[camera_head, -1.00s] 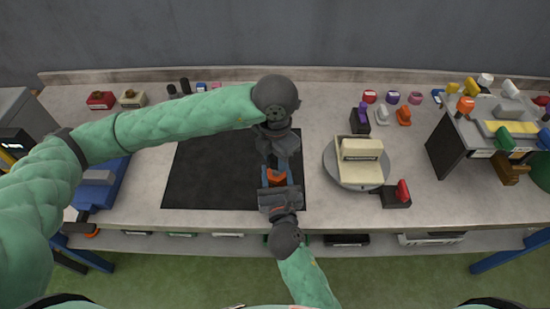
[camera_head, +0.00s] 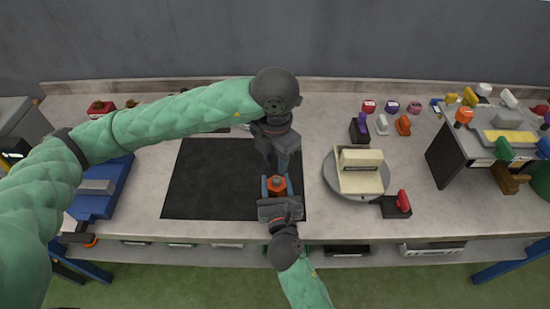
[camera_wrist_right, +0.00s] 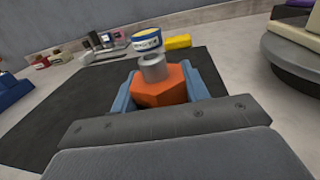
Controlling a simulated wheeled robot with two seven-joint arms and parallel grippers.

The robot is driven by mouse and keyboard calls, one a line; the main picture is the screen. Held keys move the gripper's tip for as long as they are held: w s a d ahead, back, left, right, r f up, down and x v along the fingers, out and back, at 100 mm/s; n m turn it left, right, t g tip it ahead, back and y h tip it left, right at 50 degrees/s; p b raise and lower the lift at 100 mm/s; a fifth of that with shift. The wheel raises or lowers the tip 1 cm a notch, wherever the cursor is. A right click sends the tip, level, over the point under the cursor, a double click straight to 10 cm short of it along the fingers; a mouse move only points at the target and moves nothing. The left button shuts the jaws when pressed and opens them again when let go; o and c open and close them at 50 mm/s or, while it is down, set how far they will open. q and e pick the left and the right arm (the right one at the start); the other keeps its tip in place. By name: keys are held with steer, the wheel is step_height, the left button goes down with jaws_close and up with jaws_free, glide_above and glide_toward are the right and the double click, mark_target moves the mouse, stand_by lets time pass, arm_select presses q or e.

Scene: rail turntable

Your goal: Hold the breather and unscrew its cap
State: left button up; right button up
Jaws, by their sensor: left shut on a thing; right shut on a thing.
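The breather (camera_head: 276,183) has an orange hexagonal body and stands upright over the dark mat. In the right wrist view its body (camera_wrist_right: 165,88) shows a bare grey neck (camera_wrist_right: 153,68) on top. My right gripper (camera_head: 276,188) is shut on the body, a blue-grey finger on each side. My left gripper (camera_head: 283,163) is shut, just beyond and apart from the breather in the head view, and does not show in the right wrist view. The cap is off the neck and hidden from view, held in the left jaws.
A dark mat (camera_head: 205,180) lies under the work. A round turntable (camera_head: 335,182) with a cream block stands to the right, a red-handled switch (camera_head: 402,202) in front of it. A blue device (camera_head: 98,190) is at left. A blue-and-yellow jar (camera_wrist_right: 147,40) stands behind.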

steer(key=o, duration=1.5)
steer(key=shift+s, duration=0.1)
steer(key=shift+s+d, duration=0.15)
steer(key=shift+s, duration=1.05)
steer(key=shift+s+d, duration=0.2)
steer(key=shift+s, duration=1)
steer(key=shift+s+d, duration=0.15)
steer(key=shift+s, duration=1.05)
